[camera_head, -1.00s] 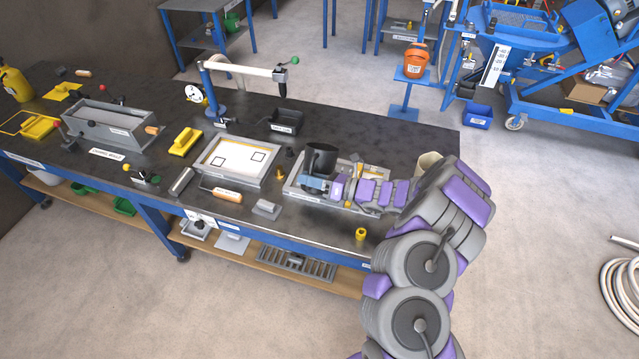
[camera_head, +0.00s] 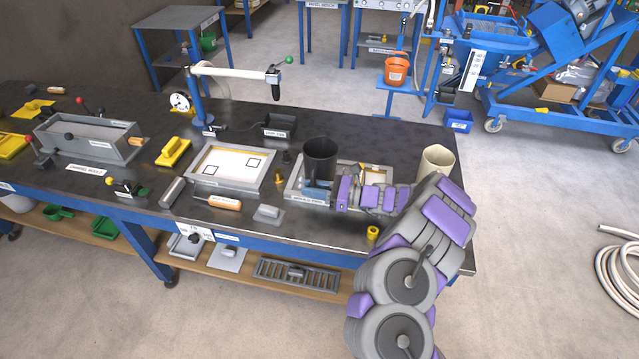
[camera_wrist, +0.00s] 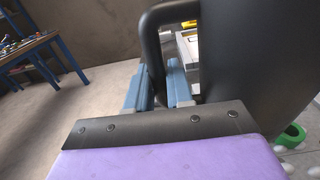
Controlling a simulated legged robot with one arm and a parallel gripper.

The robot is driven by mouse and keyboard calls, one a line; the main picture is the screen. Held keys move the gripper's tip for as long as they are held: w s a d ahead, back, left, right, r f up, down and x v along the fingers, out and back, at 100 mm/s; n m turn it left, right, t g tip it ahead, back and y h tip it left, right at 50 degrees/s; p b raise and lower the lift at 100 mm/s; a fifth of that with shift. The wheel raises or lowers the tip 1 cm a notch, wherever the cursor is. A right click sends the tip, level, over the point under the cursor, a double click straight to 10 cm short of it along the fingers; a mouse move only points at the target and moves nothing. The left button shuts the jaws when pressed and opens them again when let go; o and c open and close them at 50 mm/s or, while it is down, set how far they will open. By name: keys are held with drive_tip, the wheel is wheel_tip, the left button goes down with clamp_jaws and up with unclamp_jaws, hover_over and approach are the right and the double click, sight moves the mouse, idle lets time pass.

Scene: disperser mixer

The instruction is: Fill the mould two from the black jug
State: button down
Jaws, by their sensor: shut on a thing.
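The black jug (camera_head: 320,158) stands upright at the right part of the bench in the head view. My gripper (camera_head: 320,186) is shut on its handle; the wrist view shows the blue fingers (camera_wrist: 160,90) at the dark handle (camera_wrist: 152,45) beside the jug's wall (camera_wrist: 255,60). The jug is over or just in front of a framed shallow mould (camera_head: 296,190), partly hidden by the jug and my arm. Another framed mould (camera_head: 230,168) with a pale panel lies to the left. I cannot read which is mould two. The jug's contents are not visible.
A cream jug (camera_head: 436,160) stands right of my arm. A channel mould (camera_head: 90,138) and yellow tools (camera_head: 174,152) lie left. A post with a white arm (camera_head: 235,72) rises behind the moulds, near a black tray (camera_head: 280,126). The bench's back right is clear.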

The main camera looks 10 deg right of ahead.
drive_tip(key=shift+f, duration=0.15)
drive_tip(key=shift+d+r, duration=0.4)
drive_tip(key=shift+d, duration=0.05)
drive_tip(key=shift+a+r+p, duration=0.3)
drive_tip(key=shift+r+p, duration=0.25)
drive_tip(key=shift+r, duration=0.2)
drive_tip(key=shift+d+r+p, duration=0.15)
drive_tip(key=shift+r+p, duration=0.2)
drive_tip(key=shift+r, duration=0.5)
